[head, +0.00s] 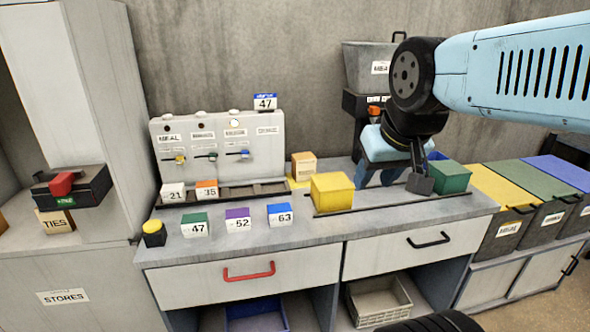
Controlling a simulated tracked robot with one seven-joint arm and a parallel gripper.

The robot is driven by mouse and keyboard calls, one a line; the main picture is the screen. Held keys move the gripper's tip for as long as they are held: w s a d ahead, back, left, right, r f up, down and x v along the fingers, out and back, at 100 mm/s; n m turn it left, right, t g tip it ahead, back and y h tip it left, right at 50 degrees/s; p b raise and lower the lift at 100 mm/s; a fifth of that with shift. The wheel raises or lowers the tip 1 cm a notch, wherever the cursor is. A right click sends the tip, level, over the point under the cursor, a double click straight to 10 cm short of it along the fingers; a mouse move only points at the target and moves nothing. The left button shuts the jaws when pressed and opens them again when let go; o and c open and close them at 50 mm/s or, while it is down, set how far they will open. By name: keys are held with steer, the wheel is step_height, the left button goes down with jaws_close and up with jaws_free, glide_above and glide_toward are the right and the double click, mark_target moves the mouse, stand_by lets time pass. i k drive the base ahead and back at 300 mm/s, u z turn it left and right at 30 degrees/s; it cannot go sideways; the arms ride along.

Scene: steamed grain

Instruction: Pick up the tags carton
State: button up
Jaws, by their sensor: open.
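A small tan carton (303,164) stands on the counter behind the yellow box. Its label is too small to read, so I cannot tell if it is the tags carton. Another tan carton (56,222), marked TIES, sits on the left cabinet below a black device. My gripper (393,181) is open and points down over the right part of the counter, between the yellow box (332,193) and the green box (449,176). It is to the right of the unread carton and apart from it. I see nothing held between its fingers.
Numbered blocks, including 47 (195,225), 52 (238,220) and 63 (280,215), line the counter's front. A grey dispenser panel (220,150) stands behind them. A dark hopper (370,68) rises behind my arm. Lidded bins (505,233) stand at right. The counter's front right is clear.

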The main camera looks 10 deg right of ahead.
mark_target(304, 165)
steer(key=z, duration=0.1)
steer(key=i, duration=0.9)
steer(key=u, duration=0.1)
